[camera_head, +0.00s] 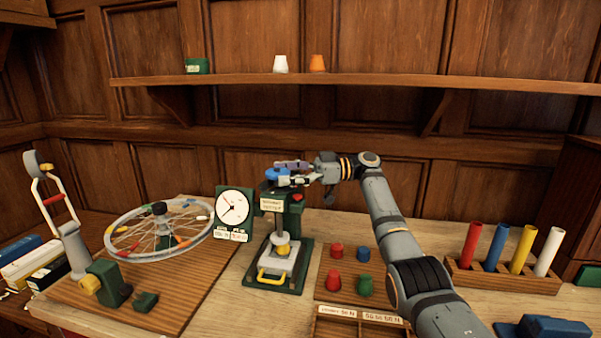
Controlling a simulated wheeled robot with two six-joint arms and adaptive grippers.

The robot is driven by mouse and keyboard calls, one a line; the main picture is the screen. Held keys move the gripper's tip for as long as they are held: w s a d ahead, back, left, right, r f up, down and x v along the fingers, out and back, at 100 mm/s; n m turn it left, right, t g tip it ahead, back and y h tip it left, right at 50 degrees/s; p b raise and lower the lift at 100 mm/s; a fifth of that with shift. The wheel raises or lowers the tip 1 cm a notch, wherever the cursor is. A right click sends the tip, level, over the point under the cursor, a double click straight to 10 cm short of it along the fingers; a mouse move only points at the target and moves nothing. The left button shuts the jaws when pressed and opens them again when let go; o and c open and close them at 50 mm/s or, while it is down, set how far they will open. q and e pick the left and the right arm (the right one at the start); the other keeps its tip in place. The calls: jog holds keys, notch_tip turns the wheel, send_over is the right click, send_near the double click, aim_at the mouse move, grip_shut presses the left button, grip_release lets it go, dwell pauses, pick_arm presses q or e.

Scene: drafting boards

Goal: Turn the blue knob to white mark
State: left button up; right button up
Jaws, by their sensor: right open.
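The blue knob (278,175) sits on top of a green press-like device (293,215) with a label on its front. My right gripper (290,174) reaches in from the right at the knob's height. Its fingers are open, one showing above and behind the knob and one in front. I cannot tell whether they touch it. The knob is partly hidden by the fingers. I cannot make out a white mark on or beside it. A white dial (234,206) with a dark pointer stands just left of the device. My left gripper is not in view.
A spoked wheel (135,240) lies on a wooden board at left. Red, blue and green knobs sit on a board (325,288) right of the press. A rack (505,277) of coloured rods stands at right. A shelf (440,82) runs above.

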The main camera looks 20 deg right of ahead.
jog(key=v, duration=1)
jog(key=shift+s+d, duration=0.15)
jog(key=shift+d, duration=0.05)
